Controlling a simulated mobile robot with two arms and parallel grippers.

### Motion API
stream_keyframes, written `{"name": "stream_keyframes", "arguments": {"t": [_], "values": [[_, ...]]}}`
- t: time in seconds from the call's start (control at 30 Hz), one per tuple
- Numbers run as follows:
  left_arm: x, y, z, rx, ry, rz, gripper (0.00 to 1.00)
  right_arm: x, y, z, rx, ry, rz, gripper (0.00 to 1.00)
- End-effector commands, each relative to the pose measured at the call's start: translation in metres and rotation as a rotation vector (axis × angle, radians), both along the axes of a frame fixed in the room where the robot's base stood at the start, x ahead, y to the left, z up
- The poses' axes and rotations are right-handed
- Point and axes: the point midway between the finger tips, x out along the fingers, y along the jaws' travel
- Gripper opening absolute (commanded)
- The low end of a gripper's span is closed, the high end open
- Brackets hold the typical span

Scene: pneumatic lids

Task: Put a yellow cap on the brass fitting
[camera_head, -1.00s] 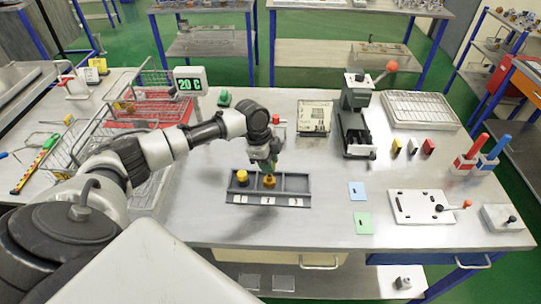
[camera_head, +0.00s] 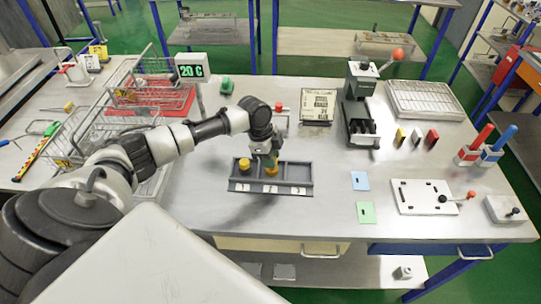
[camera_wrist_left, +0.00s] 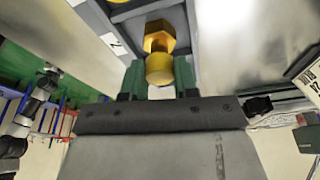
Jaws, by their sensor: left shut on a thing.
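A grey tray (camera_head: 258,188) with compartments numbered 1, 2 and 3 stands on the bench. My left gripper (camera_head: 267,160) points down over compartment 2. In the left wrist view its green fingers (camera_wrist_left: 160,75) are shut on a yellow cap (camera_wrist_left: 159,70). The brass fitting (camera_wrist_left: 158,38), with a hexagonal part, shows right at the cap's end; I cannot tell whether the cap is seated on it. In the head view the fitting is partly hidden by the gripper. Another yellow cap (camera_head: 244,163) is in compartment 1. Compartment 3 looks empty. My right gripper is not in view.
A green press (camera_head: 362,105) with a red-knobbed lever stands behind right. A display (camera_head: 192,72) reads 20 C near wire baskets (camera_head: 150,90) at left. Blue (camera_head: 360,181) and green (camera_head: 366,212) cards lie right of the tray. The bench in front of the tray is clear.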

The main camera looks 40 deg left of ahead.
Motion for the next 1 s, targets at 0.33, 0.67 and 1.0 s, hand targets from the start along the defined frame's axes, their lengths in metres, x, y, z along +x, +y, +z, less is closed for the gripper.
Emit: {"name": "stream_keyframes", "arguments": {"t": [0.33,0.67,1.0], "values": [[-0.0002,0.0,0.0005,0.0,0.001,0.0,0.08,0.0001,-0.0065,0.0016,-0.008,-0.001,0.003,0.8],[-0.0002,0.0004,0.0001,0.0,0.001,0.001,0.08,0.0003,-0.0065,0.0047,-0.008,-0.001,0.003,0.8],[-0.0002,0.0002,0.0001,0.0,0.001,0.0,0.08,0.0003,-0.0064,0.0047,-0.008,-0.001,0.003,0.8]]}}
